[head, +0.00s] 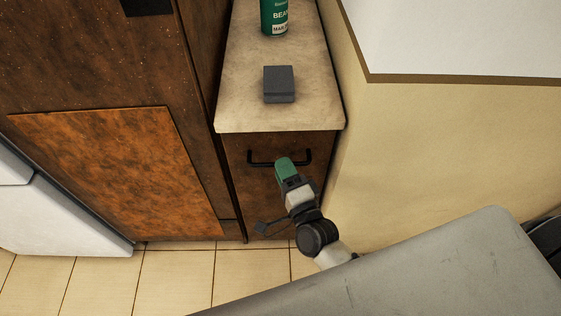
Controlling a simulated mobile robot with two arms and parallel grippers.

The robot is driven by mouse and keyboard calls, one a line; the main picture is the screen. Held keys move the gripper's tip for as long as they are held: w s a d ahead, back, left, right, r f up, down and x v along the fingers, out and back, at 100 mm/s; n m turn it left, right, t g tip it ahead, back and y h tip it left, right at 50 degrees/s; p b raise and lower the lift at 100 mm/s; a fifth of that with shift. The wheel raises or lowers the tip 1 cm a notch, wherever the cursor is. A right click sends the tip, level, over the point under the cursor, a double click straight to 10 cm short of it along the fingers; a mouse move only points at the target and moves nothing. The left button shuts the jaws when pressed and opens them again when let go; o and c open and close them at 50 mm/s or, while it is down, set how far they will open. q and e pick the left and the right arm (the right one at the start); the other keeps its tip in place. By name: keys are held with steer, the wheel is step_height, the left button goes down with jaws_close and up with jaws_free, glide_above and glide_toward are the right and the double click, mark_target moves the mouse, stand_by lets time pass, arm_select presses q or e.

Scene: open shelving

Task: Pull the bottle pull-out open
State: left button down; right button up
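The bottle pull-out (238,185) is a narrow brown wooden front below a light countertop. It looks flush with the cabinet. Its black bar handle (262,164) runs across the upper part of the front. My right gripper (285,165) is at the right half of the handle, with its green fingertip part overlapping the bar in the head view. I cannot tell whether it touches or grips the bar, and the fingers' opening is not visible. My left gripper is not in view.
A dark grey block (279,84) and a green bottle or can (274,16) stand on the countertop (240,105). A beige wall (400,150) is close on the right. A tall brown cabinet (120,170) is on the left. Tiled floor (175,280) lies in front.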

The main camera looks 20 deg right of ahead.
steer(key=shift+x, duration=0.95)
steer(key=shift+c, duration=0.2)
jaws_close()
